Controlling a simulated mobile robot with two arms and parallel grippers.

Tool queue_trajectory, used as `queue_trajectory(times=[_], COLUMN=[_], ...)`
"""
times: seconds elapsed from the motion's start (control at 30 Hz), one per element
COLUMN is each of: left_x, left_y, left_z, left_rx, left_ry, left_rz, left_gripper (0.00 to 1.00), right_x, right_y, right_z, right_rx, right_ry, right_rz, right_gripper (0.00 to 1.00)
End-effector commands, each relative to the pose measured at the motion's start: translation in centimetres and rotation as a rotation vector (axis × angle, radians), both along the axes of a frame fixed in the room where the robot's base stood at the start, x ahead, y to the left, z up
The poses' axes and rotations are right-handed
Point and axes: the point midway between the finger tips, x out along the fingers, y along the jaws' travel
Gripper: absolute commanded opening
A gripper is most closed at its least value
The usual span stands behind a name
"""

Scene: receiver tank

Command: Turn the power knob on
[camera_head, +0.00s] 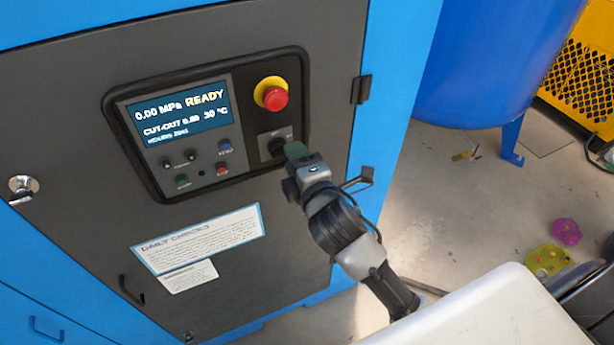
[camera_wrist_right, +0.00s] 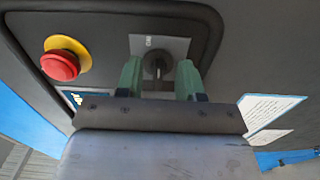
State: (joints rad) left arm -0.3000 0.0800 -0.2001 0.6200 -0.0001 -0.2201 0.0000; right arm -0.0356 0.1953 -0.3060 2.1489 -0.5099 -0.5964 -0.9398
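The power knob (camera_head: 277,147) is a black rotary knob on a grey plate, below the red emergency button on the dark control panel. It also shows in the right wrist view (camera_wrist_right: 154,66), between and just beyond the two green fingertips. My right gripper (camera_head: 294,150) is at the knob, its fingers pointing at the panel. In the right wrist view the gripper (camera_wrist_right: 160,75) is open, with one finger on each side of the knob and gaps visible. Whether the fingertips reach around the knob's sides is hard to tell. My left gripper is not in view.
The red emergency button (camera_head: 275,98) on its yellow base sits just above the knob. The display (camera_head: 181,115) reads 0.00 MPa READY. A door handle (camera_head: 358,180) juts out right of my gripper. A blue tank (camera_head: 490,60) stands at the right; toys (camera_head: 566,232) lie on the floor.

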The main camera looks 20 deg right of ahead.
Motion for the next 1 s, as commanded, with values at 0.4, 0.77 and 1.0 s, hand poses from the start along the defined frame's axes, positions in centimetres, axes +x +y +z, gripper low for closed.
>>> queue_trajectory(times=[0.4, 0.77, 1.0], left_x=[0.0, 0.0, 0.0], left_y=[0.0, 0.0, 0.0], left_z=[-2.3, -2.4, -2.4], left_rx=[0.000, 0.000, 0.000], left_ry=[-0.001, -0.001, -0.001], left_rz=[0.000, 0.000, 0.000], left_gripper=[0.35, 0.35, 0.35], right_x=[-7.8, -8.9, -8.8], right_y=[-0.3, -0.3, -0.3], right_z=[-0.3, 0.0, -0.1], right_rx=[0.000, 0.000, 0.000], right_ry=[0.003, 0.002, 0.002], right_rz=[0.000, 0.000, 0.000], right_gripper=[0.37, 0.37, 0.37])
